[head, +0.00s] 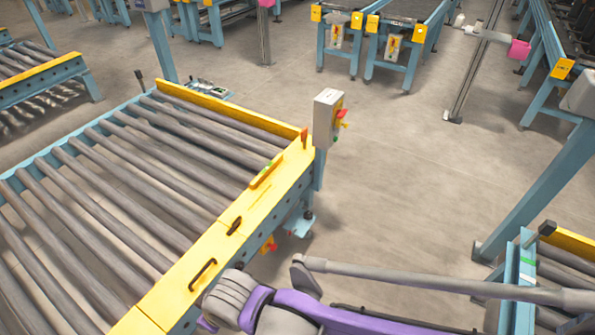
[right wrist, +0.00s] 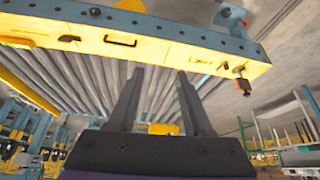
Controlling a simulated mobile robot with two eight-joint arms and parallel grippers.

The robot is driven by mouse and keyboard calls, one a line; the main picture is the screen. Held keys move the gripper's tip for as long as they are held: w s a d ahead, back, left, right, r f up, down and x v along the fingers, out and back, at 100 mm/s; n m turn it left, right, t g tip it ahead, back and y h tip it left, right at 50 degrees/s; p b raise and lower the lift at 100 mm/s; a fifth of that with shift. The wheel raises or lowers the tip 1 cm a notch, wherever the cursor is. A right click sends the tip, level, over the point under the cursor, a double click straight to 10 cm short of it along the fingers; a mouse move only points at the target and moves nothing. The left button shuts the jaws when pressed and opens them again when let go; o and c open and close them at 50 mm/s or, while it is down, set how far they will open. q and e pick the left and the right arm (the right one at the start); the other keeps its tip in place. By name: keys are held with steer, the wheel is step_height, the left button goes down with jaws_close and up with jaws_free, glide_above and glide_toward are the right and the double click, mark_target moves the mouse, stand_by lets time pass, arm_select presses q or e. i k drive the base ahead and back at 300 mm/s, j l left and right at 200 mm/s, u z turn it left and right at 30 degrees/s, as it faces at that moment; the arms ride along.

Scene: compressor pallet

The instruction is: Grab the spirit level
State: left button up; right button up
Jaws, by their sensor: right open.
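A slim yellow bar with a green spot, which looks like the spirit level (head: 266,173), lies on the yellow side rail of the roller conveyor (head: 180,290) in the head view. In the right wrist view, a yellow bar at the far left of the rail may be the same level (right wrist: 18,42), but it is blurred. My right gripper (right wrist: 158,88) is open, with nothing between its two dark fingers. The rail lies beyond the fingertips, apart from them. In the head view my purple right arm is low in the middle; its fingers are not clearly visible. My left gripper is not in view.
A black handle (head: 202,274) and a small dark item (head: 234,226) sit on the same rail, nearer than the level. A grey control box (head: 328,118) stands at the rail's far corner. Floor to the right is clear up to a blue post (head: 535,190).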

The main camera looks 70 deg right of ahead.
mark_target(278, 159)
steer(key=z, duration=2)
steer(key=i+l+u, duration=0.75)
steer(key=i+l, duration=0.15)
steer(key=i+l+u, duration=0.35)
steer(key=l, duration=0.35)
